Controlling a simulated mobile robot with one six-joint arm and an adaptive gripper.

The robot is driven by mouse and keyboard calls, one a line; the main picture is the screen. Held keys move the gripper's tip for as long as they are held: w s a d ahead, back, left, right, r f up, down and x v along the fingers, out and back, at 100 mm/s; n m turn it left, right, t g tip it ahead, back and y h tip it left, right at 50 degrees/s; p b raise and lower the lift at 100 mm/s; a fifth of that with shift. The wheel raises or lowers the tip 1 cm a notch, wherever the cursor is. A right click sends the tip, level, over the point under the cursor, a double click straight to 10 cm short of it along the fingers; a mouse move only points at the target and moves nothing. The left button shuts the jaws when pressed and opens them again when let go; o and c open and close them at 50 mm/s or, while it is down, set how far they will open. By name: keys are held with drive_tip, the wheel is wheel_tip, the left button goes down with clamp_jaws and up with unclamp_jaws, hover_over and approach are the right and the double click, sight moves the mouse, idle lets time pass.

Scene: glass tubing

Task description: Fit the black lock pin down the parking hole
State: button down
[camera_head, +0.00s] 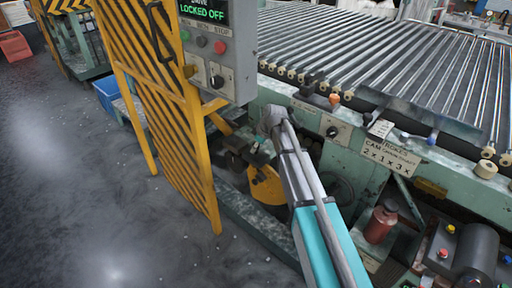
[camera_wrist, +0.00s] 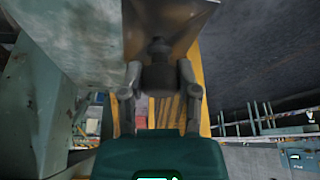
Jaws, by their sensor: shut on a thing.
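In the wrist view my gripper (camera_wrist: 158,75) has its two fingers on either side of a dark, blurred piece, the black lock pin (camera_wrist: 158,52), and is shut on it. The pin's far end lies against a brownish plate-like surface, and I cannot tell whether it touches. In the head view my gripper (camera_head: 256,155) is low beside the machine, just above a yellow rounded part (camera_head: 267,184). The pin cannot be made out clearly there. The parking hole cannot be made out in either view.
A yellow-and-black striped guard (camera_head: 165,110) stands open just left of my gripper. A grey control box (camera_head: 218,50) reading "LOCKED OFF" hangs above. The green machine frame (camera_head: 400,165) with its roller bed (camera_head: 390,55) is at right. The floor (camera_head: 70,190) at left is clear.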

drive_tip(key=shift+f+b, duration=0.35)
drive_tip(key=shift+f, duration=0.05)
drive_tip(key=shift+c, duration=1.3)
unclamp_jaws()
drive_tip(key=shift+r, duration=0.15)
wheel_tip(320, 180, up, 13)
drive_tip(key=p, duration=1.3)
drive_tip(key=s+d+r+m+t+h+p, duration=0.1)
drive_tip(key=s+d+r+m+p, duration=0.1)
drive_tip(key=s+r+m+p, duration=0.3)
drive_tip(key=s+d+r+m+t+h+p, duration=0.1)
drive_tip(key=s+r+m+p, duration=0.3)
drive_tip(key=s, duration=0.8)
drive_tip(key=shift+s+d+r+m+h+p, duration=0.3)
drive_tip(key=shift+d+m+h+p, duration=0.25)
drive_tip(key=shift+d+m, duration=0.35)
